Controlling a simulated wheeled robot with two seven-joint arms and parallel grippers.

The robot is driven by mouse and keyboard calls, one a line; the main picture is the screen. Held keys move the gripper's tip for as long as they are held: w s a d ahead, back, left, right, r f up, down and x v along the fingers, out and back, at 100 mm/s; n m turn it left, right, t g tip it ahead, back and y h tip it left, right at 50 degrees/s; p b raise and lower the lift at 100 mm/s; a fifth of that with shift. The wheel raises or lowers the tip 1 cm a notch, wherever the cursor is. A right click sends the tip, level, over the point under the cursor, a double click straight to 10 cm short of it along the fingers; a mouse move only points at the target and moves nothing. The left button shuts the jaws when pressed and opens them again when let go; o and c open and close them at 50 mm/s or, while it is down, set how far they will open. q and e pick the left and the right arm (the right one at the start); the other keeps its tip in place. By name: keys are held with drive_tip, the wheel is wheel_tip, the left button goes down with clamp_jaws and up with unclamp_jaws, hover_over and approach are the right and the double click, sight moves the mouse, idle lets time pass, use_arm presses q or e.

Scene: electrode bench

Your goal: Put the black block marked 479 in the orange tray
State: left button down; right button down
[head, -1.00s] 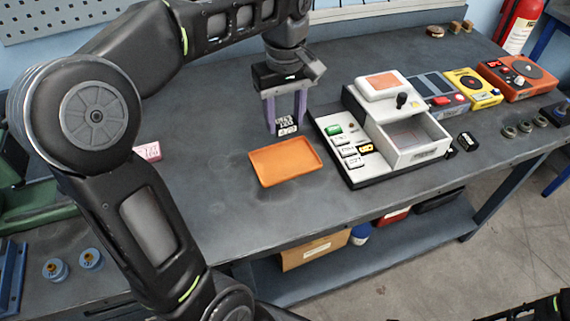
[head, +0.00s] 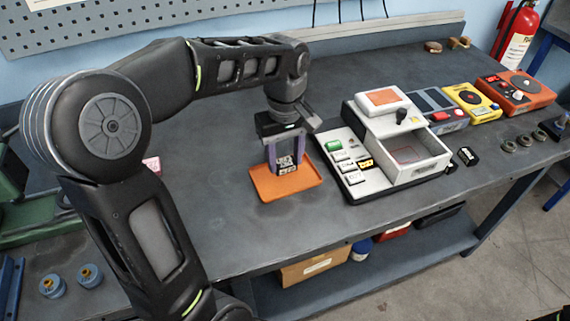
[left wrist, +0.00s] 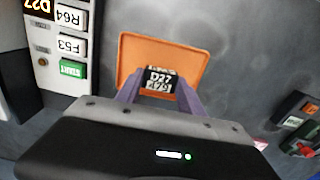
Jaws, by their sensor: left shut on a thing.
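My left gripper (head: 285,158) is shut on a black block (head: 287,166) with white labels. In the left wrist view the block (left wrist: 158,79) reads D27, with what looks like 479 below it, upside down. The orange tray (head: 264,187) lies flat on the bench, and the gripper holds the block over its back half. The tray also shows in the left wrist view (left wrist: 190,60), behind the block. I cannot tell whether the block touches the tray floor.
A white and black device (head: 352,185) with an open bin and labelled keys stands just right of the tray. A small black block (head: 467,156) lies beyond it. Coloured boxes (head: 470,100) stand at the back right. The bench in front of the tray is clear.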

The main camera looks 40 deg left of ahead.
use_arm(q)
wheel_tip(320, 180, down, 3)
drive_tip(key=shift+r, duration=0.2)
drive_tip(key=shift+f, duration=0.2)
drive_tip(key=c, duration=0.7)
unclamp_jaws()
